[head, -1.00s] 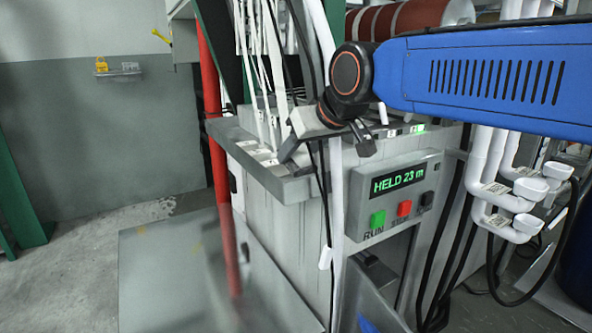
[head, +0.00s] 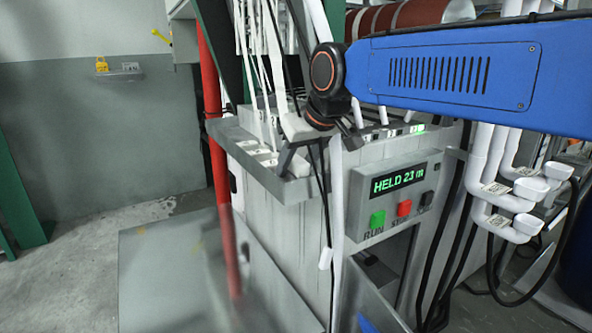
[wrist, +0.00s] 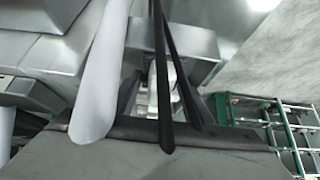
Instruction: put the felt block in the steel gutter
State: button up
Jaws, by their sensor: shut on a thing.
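My gripper (head: 287,158) is at the end of the blue arm, close above the left part of the machine's front ledge, among white straps. It is shut on the felt block, but the block cannot be clearly told apart in the head view. The steel gutter appears to be the grey metal ledge (head: 298,191) along the machine's top front edge. In the wrist view a broad grey surface with a dark edge fills the bottom; I cannot tell whether it is the block. Pale and black strips cross in front of it.
White webbing straps (head: 245,60) and black cables hang close around my gripper. A red post (head: 214,140) stands to the left. The control panel (head: 395,200) reads HELD 23 m. White pipes (head: 490,180) are at the right. The floor at left is clear.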

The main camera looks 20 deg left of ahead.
jog(key=shift+w+a+g+h, duration=0.1)
jog(key=shift+g+h, duration=0.2)
jog(key=shift+h, duration=0.1)
jog(key=shift+f, duration=0.8)
jog(key=shift+f, duration=0.1)
jog(key=o, duration=0.8)
